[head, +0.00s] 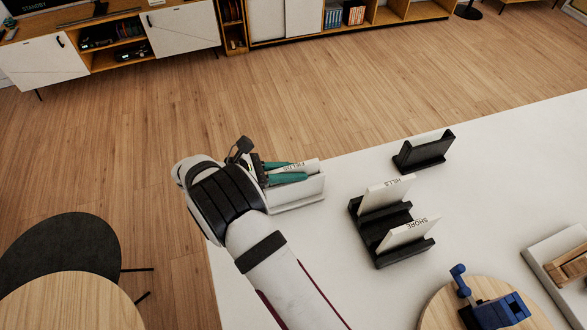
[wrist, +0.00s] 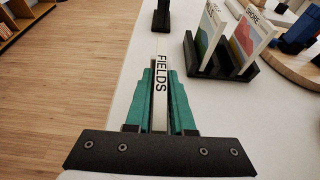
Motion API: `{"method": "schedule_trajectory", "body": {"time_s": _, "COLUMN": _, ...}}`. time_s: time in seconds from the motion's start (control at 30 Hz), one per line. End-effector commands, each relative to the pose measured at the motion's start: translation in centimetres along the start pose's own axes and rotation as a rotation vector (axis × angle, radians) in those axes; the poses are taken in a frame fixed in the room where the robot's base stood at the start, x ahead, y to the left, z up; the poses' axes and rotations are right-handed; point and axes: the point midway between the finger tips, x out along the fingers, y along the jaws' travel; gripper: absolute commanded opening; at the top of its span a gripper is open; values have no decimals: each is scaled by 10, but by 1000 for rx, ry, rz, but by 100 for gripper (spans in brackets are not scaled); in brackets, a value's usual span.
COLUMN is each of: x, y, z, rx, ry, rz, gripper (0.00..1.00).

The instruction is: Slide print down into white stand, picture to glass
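The print, a thin white panel lettered FIELDS (head: 308,165), is between the teal fingers of my gripper (head: 298,171). In the wrist view the fingers lie against both sides of the print (wrist: 161,62), so my gripper is shut on it. The white stand (head: 300,197) is at the table's left edge, right below the print and fingers. The print's lower part is hidden behind the fingers and the stand's wall, so I cannot tell how far it is inside. I cannot see its picture face or the glass. The stand cannot be made out in the wrist view.
A black double stand (head: 392,254) holds the HILLS print (head: 386,194) and the SHORE print (head: 408,233) to the right. Another black stand (head: 424,152) is farther back. A round wooden board (head: 440,308) with a blue vise (head: 500,311) and a white tray (head: 545,252) are at the right.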

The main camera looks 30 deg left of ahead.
Motion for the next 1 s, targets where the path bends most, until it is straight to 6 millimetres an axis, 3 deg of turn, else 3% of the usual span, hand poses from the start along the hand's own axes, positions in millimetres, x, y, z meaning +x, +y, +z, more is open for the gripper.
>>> {"method": "schedule_trajectory", "body": {"time_s": 0.03, "x": 0, "y": -1, "z": -1, "rx": -2, "ry": 0, "rz": -2, "gripper": 36}}
{"method": "schedule_trajectory", "body": {"time_s": 0.1, "x": 0, "y": -1, "z": -1, "rx": -2, "ry": 0, "rz": -3, "gripper": 49}}
{"method": "schedule_trajectory", "body": {"time_s": 0.13, "x": 0, "y": -1, "z": -1, "rx": -2, "ry": 1, "rz": -3, "gripper": 50}}
{"method": "schedule_trajectory", "body": {"time_s": 0.6, "x": -3, "y": -2, "z": -2, "rx": -4, "ry": 2, "rz": -5, "gripper": 50}}
{"method": "schedule_trajectory", "body": {"time_s": 0.77, "x": -30, "y": -1, "z": -2, "rx": -2, "ry": 2, "rz": -1, "gripper": 50}}
{"method": "schedule_trajectory", "body": {"time_s": 1.0, "x": -87, "y": 0, "z": -1, "rx": 1, "ry": 1, "rz": 2, "gripper": 50}}
